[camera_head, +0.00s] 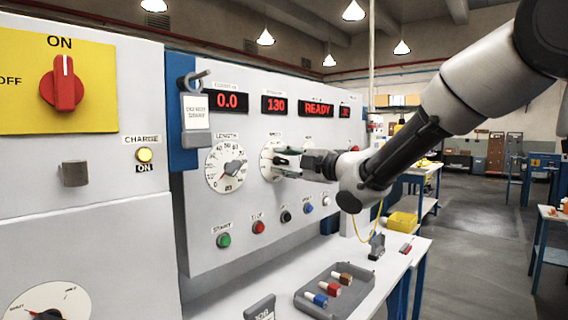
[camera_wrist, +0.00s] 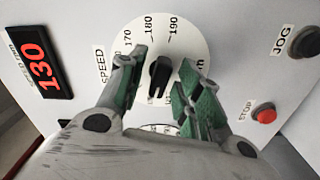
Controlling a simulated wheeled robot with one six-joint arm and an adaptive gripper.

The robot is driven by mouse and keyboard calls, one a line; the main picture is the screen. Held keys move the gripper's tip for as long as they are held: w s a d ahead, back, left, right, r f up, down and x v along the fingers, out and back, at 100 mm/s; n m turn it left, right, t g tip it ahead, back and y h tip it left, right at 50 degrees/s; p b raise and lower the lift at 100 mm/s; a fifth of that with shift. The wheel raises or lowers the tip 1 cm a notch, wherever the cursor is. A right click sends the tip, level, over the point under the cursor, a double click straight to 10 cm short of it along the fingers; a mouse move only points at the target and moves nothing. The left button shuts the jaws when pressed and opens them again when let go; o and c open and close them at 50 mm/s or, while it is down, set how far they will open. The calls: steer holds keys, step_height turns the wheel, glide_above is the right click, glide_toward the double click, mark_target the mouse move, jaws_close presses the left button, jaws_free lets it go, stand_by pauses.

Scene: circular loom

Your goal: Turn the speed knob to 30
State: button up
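The speed dial is a round white plate on the grey panel, partly hidden behind my gripper in the head view (camera_head: 266,163). In the wrist view the dial (camera_wrist: 150,30) shows 170, 180 and 190, with its lower part hidden by the fingers. The black speed knob (camera_wrist: 160,78) sits at its middle. My gripper (camera_head: 288,160) is at the dial; in the wrist view its green-padded fingers (camera_wrist: 162,68) stand apart on either side of the knob, with gaps showing. The red speed display (camera_head: 274,105) reads 130, and also in the wrist view (camera_wrist: 38,65).
The length dial (camera_head: 226,167) is left of the speed dial. Green start (camera_head: 223,241) and red stop (camera_head: 258,227) buttons sit below. A padlock with a tag (camera_head: 195,112) hangs at upper left. A grey tray (camera_head: 316,310) with coloured pieces lies on the bench below.

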steer(key=shift+d, duration=0.1)
steer(key=v, duration=0.7)
